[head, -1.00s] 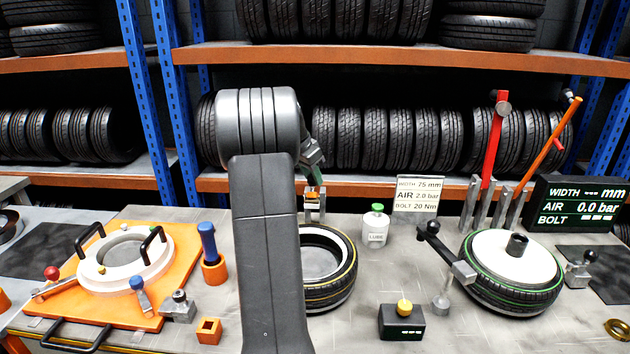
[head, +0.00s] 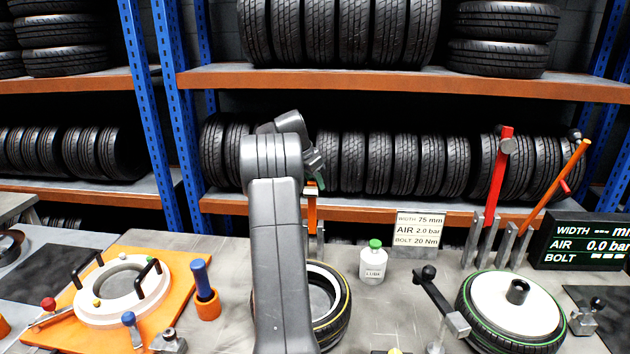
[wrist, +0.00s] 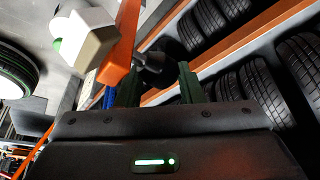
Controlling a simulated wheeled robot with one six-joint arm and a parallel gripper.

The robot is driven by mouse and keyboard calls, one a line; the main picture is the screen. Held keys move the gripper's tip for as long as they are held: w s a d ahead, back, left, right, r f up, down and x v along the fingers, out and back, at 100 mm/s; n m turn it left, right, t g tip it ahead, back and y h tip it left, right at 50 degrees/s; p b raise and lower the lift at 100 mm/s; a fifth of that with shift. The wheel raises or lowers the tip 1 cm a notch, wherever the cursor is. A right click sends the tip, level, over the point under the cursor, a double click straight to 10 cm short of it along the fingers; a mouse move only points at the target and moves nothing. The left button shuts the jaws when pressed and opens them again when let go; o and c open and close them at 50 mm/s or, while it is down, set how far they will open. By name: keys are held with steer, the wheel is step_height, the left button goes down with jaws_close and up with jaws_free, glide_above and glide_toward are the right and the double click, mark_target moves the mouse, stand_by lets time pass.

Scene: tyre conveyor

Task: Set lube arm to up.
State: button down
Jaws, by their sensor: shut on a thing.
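The lube arm is an orange bar (head: 312,212) standing about upright between grey posts behind the tyre (head: 334,300). In the wrist view the orange bar (wrist: 124,45) carries a white head (wrist: 85,38) with a green patch. A black knob (wrist: 155,68) on the bar sits between the green fingers of my gripper (wrist: 159,80). My gripper is shut on this knob. In the head view my gripper (head: 317,180) is at the top of the bar, partly hidden behind my own arm.
A white lube bottle (head: 373,264) with a green cap stands right of the tyre. A sign card (head: 418,228) stands behind it. A tyre on a hub (head: 512,305), a red lever (head: 499,175) and a display (head: 585,241) are at right. Tyre shelves (head: 400,76) fill the back.

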steer(key=shift+w+a+f, duration=0.1)
steer(key=shift+w+f, duration=0.25)
steer(key=shift+w, duration=0.25)
steer(key=shift+w+a+f, duration=0.1)
steer(key=shift+w+f, duration=0.2)
steer(key=shift+w, duration=0.3)
steer(key=c, duration=1.4)
jaws_free()
steer(key=o, duration=0.3)
steer(key=shift+w+a+f, duration=0.15)
steer(key=shift+w+f, duration=0.1)
steer(key=shift+w, duration=0.05)
steer(key=shift+o, duration=0.2)
steer(key=shift+s, duration=0.1)
steer(key=shift+r, duration=0.1)
steer(key=shift+r, duration=0.1)
